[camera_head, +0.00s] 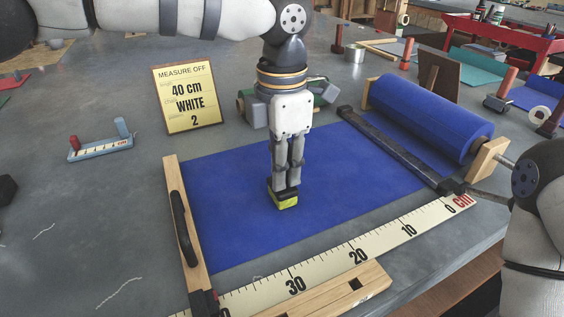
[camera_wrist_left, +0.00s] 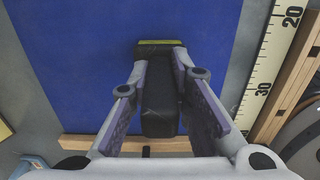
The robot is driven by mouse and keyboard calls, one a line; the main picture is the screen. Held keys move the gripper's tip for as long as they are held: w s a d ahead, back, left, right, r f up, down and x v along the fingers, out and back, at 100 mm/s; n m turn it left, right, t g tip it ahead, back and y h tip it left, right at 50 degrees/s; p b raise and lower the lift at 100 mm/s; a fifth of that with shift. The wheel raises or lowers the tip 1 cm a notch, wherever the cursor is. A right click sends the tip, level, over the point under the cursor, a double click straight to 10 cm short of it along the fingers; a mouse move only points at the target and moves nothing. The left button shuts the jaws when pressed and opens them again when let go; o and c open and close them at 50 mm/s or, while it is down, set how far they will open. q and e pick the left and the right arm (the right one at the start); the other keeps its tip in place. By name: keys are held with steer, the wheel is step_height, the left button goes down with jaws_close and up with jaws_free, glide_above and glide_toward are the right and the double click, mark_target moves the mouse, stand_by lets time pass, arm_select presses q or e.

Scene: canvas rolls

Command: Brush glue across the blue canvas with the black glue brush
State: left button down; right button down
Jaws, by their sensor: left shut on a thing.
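The blue canvas (camera_head: 230,185) lies flat on the table, drawn out from a thick blue roll (camera_head: 425,115) at the right. My left gripper (camera_head: 287,182) points down over the middle of the canvas, shut on the black glue brush (camera_head: 284,194). The brush has a yellow-green end low at the canvas; I cannot tell whether it touches. In the left wrist view the brush's black body (camera_wrist_left: 160,100) sits between the fingers over the blue canvas (camera_wrist_left: 90,60). My right arm shows at the right edge; its gripper is out of view.
A cm ruler (camera_head: 330,265) runs along the near edge. A wooden bar with black handle (camera_head: 183,225) lies at the canvas's left end and a dark bar (camera_head: 400,150) near the roll. A "40 cm WHITE 2" sign (camera_head: 188,97) and a green-grey object (camera_head: 325,90) stand behind.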

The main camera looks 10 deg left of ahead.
arm_select(q)
steer(key=shift+w+f, duration=0.1)
stand_by(0.3)
steer(key=shift+w+a, duration=0.25)
steer(key=shift+w, duration=0.05)
steer(key=shift+w+a, duration=0.6)
steer(key=shift+w, duration=0.25)
arm_select(e)
steer(key=shift+s+f, duration=0.3)
steer(key=shift+s, duration=0.05)
arm_select(q)
steer(key=shift+w+a+f+b, duration=0.15)
steer(key=shift+w+a+b, duration=0.45)
steer(key=shift+w, duration=0.35)
steer(key=shift+w+a, duration=0.2)
steer(key=shift+w, duration=0.05)
arm_select(e)
steer(key=shift+s+f+g, duration=0.3)
steer(key=shift+s+f, duration=0.05)
steer(key=shift+s, duration=0.05)
arm_select(q)
steer(key=shift+w+a, duration=0.1)
